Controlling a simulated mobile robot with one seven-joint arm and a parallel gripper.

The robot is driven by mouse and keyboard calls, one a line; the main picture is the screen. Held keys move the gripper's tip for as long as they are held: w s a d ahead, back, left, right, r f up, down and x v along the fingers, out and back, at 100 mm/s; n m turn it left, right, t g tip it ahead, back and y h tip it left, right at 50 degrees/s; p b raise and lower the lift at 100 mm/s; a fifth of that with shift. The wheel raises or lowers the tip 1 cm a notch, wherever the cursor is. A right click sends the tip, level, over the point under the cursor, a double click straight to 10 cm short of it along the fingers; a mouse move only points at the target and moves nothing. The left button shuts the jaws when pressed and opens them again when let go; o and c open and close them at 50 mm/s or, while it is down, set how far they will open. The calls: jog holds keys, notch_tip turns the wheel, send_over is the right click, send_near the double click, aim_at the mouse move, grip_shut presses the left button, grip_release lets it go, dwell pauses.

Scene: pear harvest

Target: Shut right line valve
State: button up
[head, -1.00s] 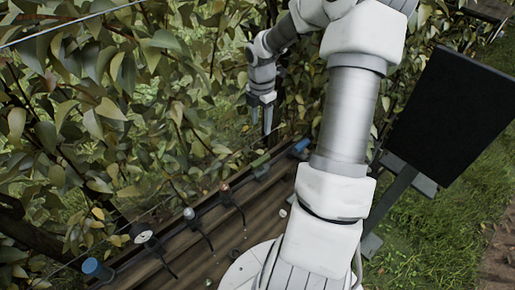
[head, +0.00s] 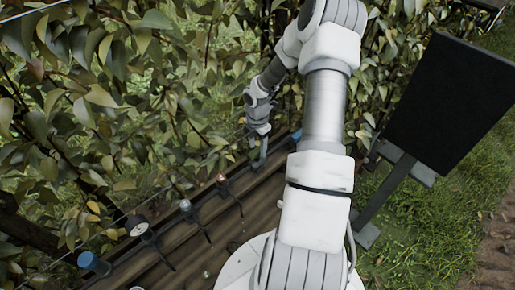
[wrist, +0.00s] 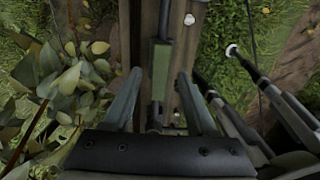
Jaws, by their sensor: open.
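A green block-shaped part (wrist: 161,66), which looks like the right line valve's handle, lies along a dark pipe on a wooden beam in the wrist view. My gripper (wrist: 159,76) is open, with one finger on each side of the green part and visible gaps between. In the head view my gripper (head: 259,152) points down at the right part of the beam (head: 180,222). The valve is hidden there behind my gripper, and whether the fingers touch it cannot be told.
Left of my gripper the beam carries a copper-topped fitting (head: 221,180), a silver-topped fitting (head: 185,205), a round gauge (head: 138,226) and a blue cap (head: 92,263). Another blue cap (head: 297,136) is to the right. Leaves crowd behind. A black panel (head: 450,95) stands at right.

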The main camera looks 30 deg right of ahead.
jog(key=shift+f, duration=0.45)
jog(key=shift+c, duration=0.3)
grip_shut()
